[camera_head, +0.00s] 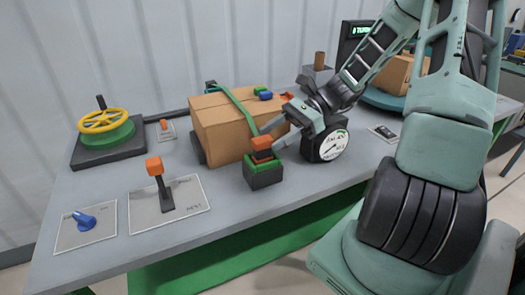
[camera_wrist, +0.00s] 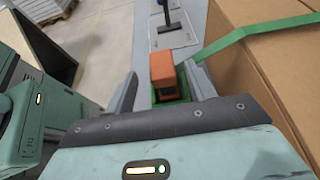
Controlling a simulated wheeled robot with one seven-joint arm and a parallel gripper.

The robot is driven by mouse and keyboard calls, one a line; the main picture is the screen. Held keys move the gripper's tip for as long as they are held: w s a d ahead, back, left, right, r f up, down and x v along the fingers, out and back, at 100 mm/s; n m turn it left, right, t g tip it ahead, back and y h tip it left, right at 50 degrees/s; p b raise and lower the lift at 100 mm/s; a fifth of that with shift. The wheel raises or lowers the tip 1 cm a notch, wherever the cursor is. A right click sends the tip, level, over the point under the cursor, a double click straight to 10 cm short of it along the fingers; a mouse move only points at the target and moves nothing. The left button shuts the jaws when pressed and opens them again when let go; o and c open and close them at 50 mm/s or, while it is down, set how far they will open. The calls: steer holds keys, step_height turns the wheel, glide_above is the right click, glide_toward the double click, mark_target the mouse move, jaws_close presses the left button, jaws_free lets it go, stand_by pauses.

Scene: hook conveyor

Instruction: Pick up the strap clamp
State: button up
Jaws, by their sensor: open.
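An orange and black piece, which appears to be the strap clamp (camera_head: 262,149), stands upright in a dark block with a green rim (camera_head: 263,176), in front of the cardboard box. In the wrist view the orange piece (camera_wrist: 167,75) shows between the two fingers of my gripper (camera_wrist: 160,72), with green below it. My gripper (camera_head: 271,138) is open, its fingers on either side of the orange piece. Gaps show beside the piece in the wrist view, more clearly on the left; contact on the right cannot be told. The clamp's lower part is hidden in the block.
The cardboard box (camera_head: 222,132) with a green strap (camera_head: 236,107) stands close beside my gripper. A round gauge (camera_head: 333,146) stands to the right. An orange-topped lever (camera_head: 161,185), a blue knob (camera_head: 84,220) and a yellow handwheel (camera_head: 103,121) are to the left on the grey table.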

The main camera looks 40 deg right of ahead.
mark_target(266, 138)
steer(key=shift+x, duration=2.75)
steer(key=shift+w+r, duration=0.2)
steer(key=c, duration=1.1)
